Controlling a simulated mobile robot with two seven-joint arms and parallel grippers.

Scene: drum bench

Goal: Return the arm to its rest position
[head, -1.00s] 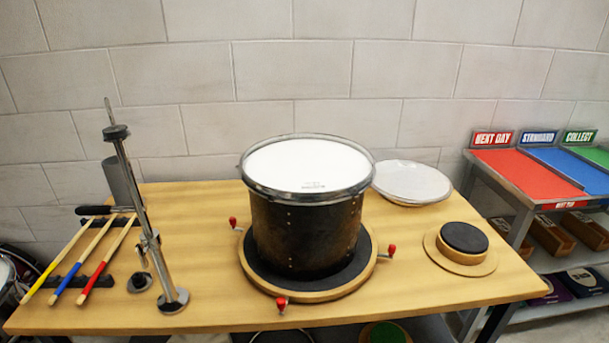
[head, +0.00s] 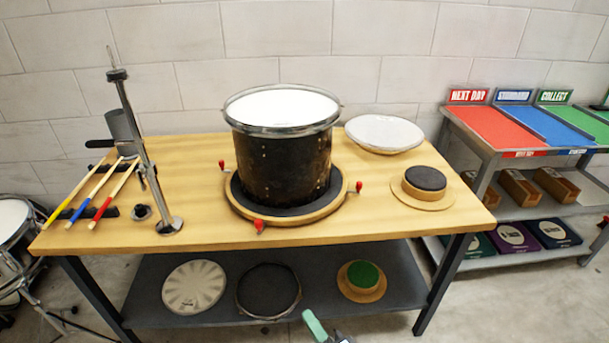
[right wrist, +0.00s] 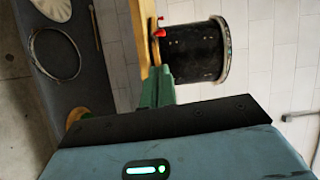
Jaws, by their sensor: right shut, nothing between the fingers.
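My right gripper (head: 316,326) shows as a green fingertip at the bottom edge of the head view, in front of the bench's lower shelf. In the right wrist view its green fingers (right wrist: 158,88) are together, with nothing between them. The wrist picture is turned sideways; the fingers point toward the bench edge and the drum (right wrist: 190,52). In the head view the black drum (head: 287,165) with a white head stands upright on a round base with red knobs, apart from the gripper. My left gripper is not in view.
The bench top (head: 390,222) also holds a metal stand (head: 145,160), sticks at the left, a spare white head (head: 384,132) and a round black pad (head: 425,178). Discs lie on the lower shelf (head: 325,270). A rack with coloured lanes (head: 545,128) stands at the right.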

